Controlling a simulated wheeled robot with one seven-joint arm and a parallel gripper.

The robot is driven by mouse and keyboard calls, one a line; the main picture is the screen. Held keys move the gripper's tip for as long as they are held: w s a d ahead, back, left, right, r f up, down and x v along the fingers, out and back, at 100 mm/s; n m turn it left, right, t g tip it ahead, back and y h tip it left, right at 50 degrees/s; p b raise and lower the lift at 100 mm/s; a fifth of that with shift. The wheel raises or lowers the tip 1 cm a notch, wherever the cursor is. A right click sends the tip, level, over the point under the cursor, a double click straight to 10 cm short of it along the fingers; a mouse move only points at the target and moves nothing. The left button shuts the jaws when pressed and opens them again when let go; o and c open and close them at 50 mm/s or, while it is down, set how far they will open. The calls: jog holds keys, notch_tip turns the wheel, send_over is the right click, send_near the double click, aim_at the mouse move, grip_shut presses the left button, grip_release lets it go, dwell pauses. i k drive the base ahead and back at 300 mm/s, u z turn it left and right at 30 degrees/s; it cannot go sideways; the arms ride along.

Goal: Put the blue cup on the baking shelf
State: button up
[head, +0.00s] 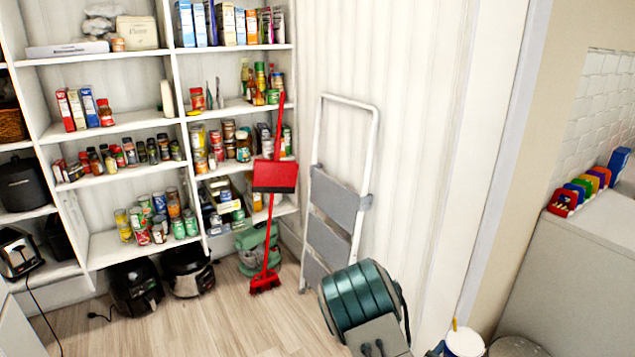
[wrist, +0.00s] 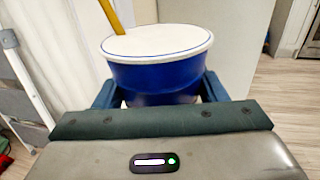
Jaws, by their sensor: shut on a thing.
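The blue cup (wrist: 155,78) has a white lid and a yellow straw. It fills the upper middle of the wrist view, upright between the two fingers of my gripper (wrist: 158,92), which is shut on it. In the head view, only the white lid (head: 465,341) and the straw show clearly at the bottom edge; most of the gripper is cut off. The white shelving (head: 110,246) stands at the left and back. No label marks a baking shelf; an upper shelf holds a cream canister that seems to read flour (head: 137,33).
A red broom and dustpan (head: 274,176) lean before the right shelves. A folded step ladder (head: 338,213) leans on the wall beside them. Black cookers (head: 135,286) and a green mixer (head: 257,248) stand on the floor. A counter (head: 570,262) is at the right. Floor at lower left-centre is clear.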

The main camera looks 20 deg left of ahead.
aim_at(138, 121)
jog(key=u, duration=1.9)
jog(key=i, duration=3.7)
jog(key=z, duration=0.8)
